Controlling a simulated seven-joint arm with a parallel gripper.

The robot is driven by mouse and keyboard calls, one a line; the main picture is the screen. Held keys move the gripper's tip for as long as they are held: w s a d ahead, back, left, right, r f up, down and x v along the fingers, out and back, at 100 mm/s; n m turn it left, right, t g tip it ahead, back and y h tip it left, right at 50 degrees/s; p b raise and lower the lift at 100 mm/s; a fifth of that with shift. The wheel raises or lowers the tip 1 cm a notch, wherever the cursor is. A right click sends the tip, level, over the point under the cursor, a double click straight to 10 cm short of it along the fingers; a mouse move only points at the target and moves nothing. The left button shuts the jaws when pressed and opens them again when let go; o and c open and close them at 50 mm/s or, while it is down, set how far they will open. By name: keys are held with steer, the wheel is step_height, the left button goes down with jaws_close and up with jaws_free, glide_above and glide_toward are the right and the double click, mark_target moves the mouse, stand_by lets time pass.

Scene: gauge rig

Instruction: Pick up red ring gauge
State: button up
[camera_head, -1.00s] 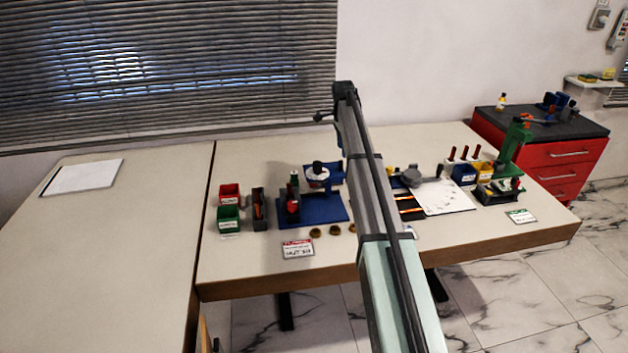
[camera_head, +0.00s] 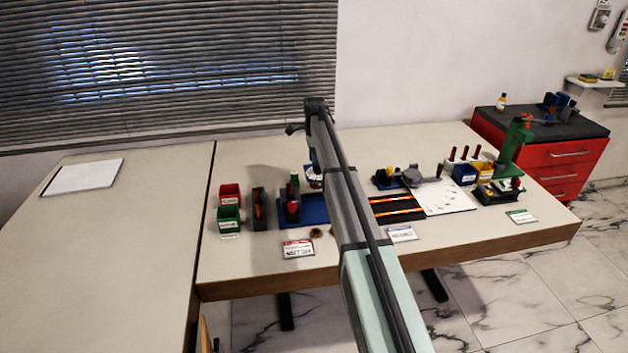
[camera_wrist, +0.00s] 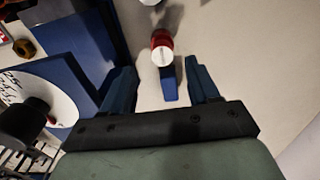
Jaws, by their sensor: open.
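In the wrist view, a small red round piece with a pale face (camera_wrist: 162,48), which looks like the red ring gauge, is on the pale surface above the jaws. A narrow blue piece (camera_wrist: 169,85) lies just below it, between the jaws. My gripper (camera_wrist: 161,88) is open, with its two dark blue fingers on either side of that blue piece and apart from the red one. Nothing is held. In the head view my own arm hides the gripper and this red piece.
A white dial (camera_wrist: 62,92) with a black knob and blue base parts stand close on the left in the wrist view. A brass nut (camera_wrist: 24,48) lies beyond. In the head view, red (camera_head: 230,191) and green (camera_head: 228,215) bins stand left of the blue rig.

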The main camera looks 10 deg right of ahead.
steer(key=shift+w+f, duration=0.15)
steer(key=shift+f, duration=2.8)
steer(key=shift+c, duration=0.4)
jaws_close()
